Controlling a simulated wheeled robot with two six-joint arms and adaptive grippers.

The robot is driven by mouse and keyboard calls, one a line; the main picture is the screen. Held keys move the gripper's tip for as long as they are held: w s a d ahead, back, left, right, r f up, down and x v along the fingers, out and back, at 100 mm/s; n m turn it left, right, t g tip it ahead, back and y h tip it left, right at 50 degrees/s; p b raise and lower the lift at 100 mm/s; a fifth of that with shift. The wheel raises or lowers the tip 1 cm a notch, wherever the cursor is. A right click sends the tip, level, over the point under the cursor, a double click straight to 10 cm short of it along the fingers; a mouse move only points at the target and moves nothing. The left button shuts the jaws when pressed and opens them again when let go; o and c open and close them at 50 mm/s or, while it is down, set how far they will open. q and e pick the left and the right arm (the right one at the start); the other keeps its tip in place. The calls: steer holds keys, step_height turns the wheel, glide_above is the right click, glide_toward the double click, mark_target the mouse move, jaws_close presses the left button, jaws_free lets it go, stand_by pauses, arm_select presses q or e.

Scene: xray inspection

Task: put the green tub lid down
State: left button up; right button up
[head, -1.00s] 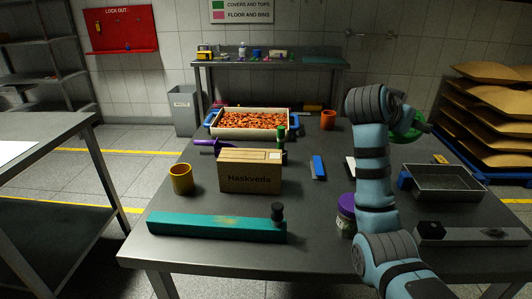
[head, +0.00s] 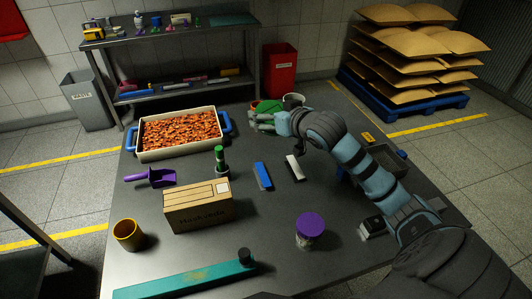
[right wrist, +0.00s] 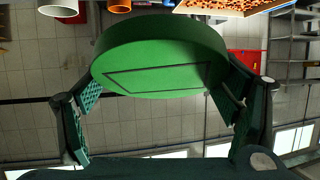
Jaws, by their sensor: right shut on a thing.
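The green tub lid (head: 268,107) is in my right gripper (head: 264,123), near the far edge of the table (head: 255,225). In the right wrist view the round lid (right wrist: 160,60) sits between the two green-padded fingers (right wrist: 165,95), which grip it at its sides. Whether the lid touches anything below it cannot be told. A clear tub with a purple lid (head: 310,225) stands at the front right of the table. My left gripper is not in view.
A pale cup (head: 293,100) stands close by the lid. A blue-handled tray of orange pieces (head: 140,155), a cardboard box (head: 197,207), a purple scoop (head: 150,177), a green-topped bottle (head: 220,160) and blue (head: 263,175) and white (head: 295,167) items occupy the table. Its middle front is clear.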

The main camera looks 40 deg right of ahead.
step_height(320, 180, down, 16)
steer(key=b, duration=0.3)
steer(key=shift+a+r, duration=0.15)
steer(key=shift+r, duration=0.1)
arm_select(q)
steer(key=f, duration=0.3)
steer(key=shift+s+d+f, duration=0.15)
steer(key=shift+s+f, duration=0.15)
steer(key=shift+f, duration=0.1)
arm_select(e)
steer(key=shift+f, duration=0.15)
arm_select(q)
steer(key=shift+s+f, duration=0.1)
arm_select(e)
steer(key=shift+f, duration=0.45)
steer(key=o, duration=0.8)
steer(key=shift+c, duration=0.2)
